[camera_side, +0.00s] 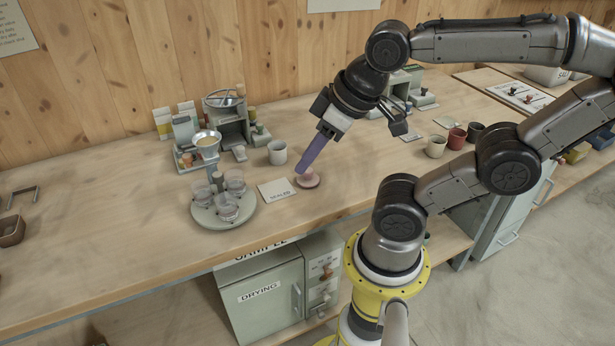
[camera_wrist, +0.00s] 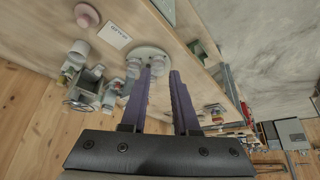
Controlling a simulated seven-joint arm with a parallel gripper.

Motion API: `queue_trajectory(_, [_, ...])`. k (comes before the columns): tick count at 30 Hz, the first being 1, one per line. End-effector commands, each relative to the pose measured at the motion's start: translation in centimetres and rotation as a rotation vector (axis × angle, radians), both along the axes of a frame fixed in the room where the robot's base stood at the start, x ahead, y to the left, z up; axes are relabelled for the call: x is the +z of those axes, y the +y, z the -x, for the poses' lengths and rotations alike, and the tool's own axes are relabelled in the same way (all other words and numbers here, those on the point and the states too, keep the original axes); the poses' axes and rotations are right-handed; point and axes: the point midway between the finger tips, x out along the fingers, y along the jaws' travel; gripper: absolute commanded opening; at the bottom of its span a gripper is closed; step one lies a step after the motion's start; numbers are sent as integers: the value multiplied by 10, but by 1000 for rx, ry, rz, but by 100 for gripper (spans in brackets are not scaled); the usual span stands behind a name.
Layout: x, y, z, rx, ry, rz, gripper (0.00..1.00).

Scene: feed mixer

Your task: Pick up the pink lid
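The pink lid (camera_side: 309,182) lies on the wooden bench to the right of a small printed card. It is a round disc with a knob. In the wrist view the lid (camera_wrist: 87,14) is near the top left corner, well off to the left of the fingers and not between them. My gripper (camera_side: 302,168) has long purple fingers that point down and left. In the side view the fingertips partly overlap the lid. In the wrist view my gripper (camera_wrist: 162,72) shows a gap between its fingers, with nothing held in it.
The white card (camera_side: 277,189) and a round tray (camera_side: 210,216) with several glasses are left of the lid. A pale cup (camera_side: 277,152) stands behind. A grey machine (camera_side: 228,115) is at the back.

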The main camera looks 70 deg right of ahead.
Motion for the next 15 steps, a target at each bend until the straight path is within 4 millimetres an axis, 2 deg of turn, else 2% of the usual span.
queue_trajectory(1, [0, 0, 0, 0, 0, 0, 40])
queue_trajectory(2, [0, 0, 0, 0, 0, 0, 45])
queue_trajectory(11, [0, 0, 0, 0, 0, 0, 99])
queue_trajectory(15, [0, 0, 0, 0, 0, 0, 100])
